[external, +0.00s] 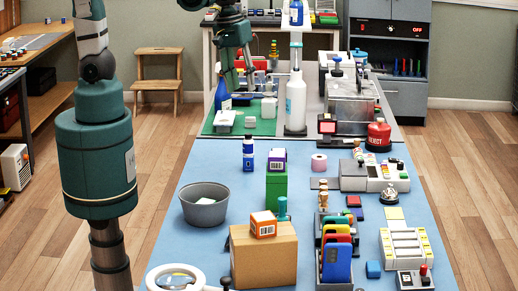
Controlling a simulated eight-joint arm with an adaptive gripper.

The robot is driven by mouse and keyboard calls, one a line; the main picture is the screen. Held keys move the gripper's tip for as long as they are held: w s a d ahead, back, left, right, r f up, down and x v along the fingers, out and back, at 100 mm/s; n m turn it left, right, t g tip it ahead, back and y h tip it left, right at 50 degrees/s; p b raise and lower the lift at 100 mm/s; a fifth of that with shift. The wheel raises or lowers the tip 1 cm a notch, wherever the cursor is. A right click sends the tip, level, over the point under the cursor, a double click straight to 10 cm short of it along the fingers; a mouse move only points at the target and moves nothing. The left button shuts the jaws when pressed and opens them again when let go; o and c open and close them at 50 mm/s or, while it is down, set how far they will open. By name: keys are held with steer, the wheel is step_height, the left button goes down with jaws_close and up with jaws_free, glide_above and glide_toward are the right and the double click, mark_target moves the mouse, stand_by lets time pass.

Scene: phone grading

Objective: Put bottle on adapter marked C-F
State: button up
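My gripper (240,82) hangs at the back of the table above the green mat (210,128), fingers down. Whether its fingers are open or shut is too small to tell. A dark blue bottle (222,95) stands just left of and below it. A white bottle with a pump-like top (295,103) stands upright to its right. A small blue bottle with a white band (248,154) stands on the blue table nearer the camera. Another blue and white bottle (296,13) is up at the back. I cannot read a C-F mark or tell which item is the adapter.
A grey metal machine (352,98) and a red container marked REJECT (378,136) stand at right. A grey bowl (204,209), a green box (277,188), a cardboard box (263,258) and a rack of colored phones (335,262) occupy the front. Blue table (215,165) shows between them.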

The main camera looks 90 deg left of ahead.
steer(key=s+a+r+m+t, duration=0.1)
steer(key=s+r+m+t, duration=0.4)
steer(key=s+r+m, duration=0.4)
steer(key=shift+a+r+m, duration=0.2)
steer(key=shift+r+m, duration=0.7)
steer(key=shift+m, duration=0.6)
step_height(320, 180, down, 5)
steer(key=b, duration=0.5)
stand_by(0.7)
